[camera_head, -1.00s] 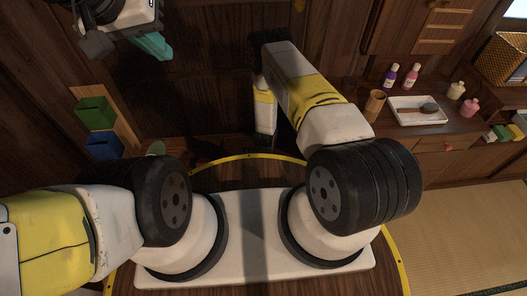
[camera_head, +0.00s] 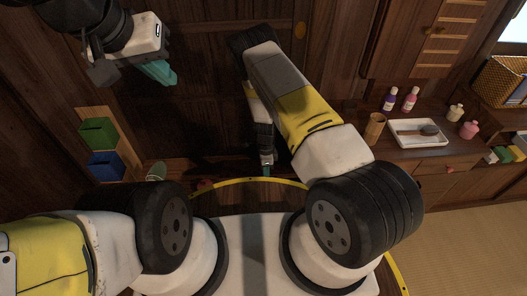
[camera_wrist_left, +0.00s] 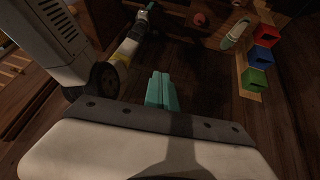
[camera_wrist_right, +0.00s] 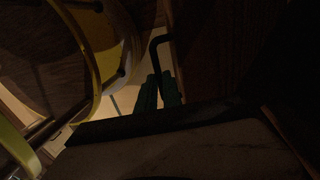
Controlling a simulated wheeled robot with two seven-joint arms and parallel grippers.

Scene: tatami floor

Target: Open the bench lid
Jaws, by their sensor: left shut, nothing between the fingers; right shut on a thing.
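A broad dark wooden surface (camera_head: 205,115), likely the bench lid, lies in front of me; its edges are hard to tell in the shadow. My right gripper (camera_head: 266,170) is low at its near edge, by the yellow rim of my base. In the right wrist view the teal fingers (camera_wrist_right: 158,92) are shut on a dark bent handle (camera_wrist_right: 157,45) beside the wood. My left gripper (camera_head: 160,72) is over the far left of the dark wood, shut and empty; its teal fingers (camera_wrist_left: 161,90) also show in the left wrist view.
At left, a green box (camera_head: 98,132) and a blue box (camera_head: 107,165) stand on a light board, with a red box (camera_wrist_left: 266,34) in the left wrist view. At right, a counter holds a white tray (camera_head: 400,138), bottles and a wooden cup (camera_head: 375,128).

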